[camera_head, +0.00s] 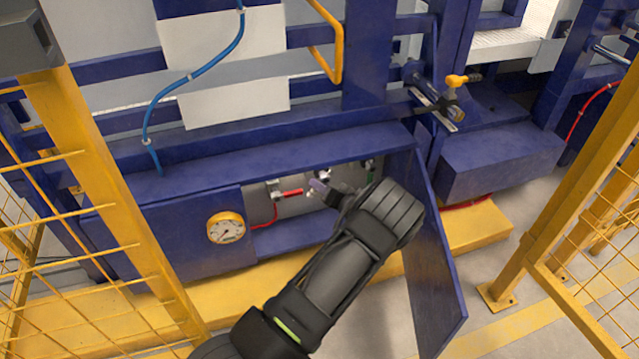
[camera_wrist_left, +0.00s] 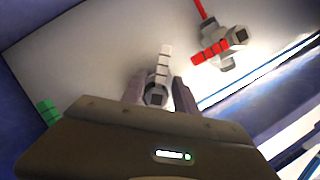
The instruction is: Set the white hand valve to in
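The white hand valve shows in the left wrist view, with a segmented white handle (camera_wrist_left: 164,62) pointing up in the picture and a grey body (camera_wrist_left: 156,95) below it. My left gripper (camera_wrist_left: 158,88) has its two fingers apart, one on each side of the valve body; I see no clear contact. In the head view my left gripper (camera_head: 326,188) reaches into the open blue cabinet (camera_head: 190,235), and my wrist hides much of the valve there. My right gripper is in neither view.
A red-handled valve (camera_wrist_left: 212,51) sits right of the white one in the wrist view; a green handle (camera_wrist_left: 48,110) is at left. The open cabinet door (camera_head: 436,260) stands right of my arm.

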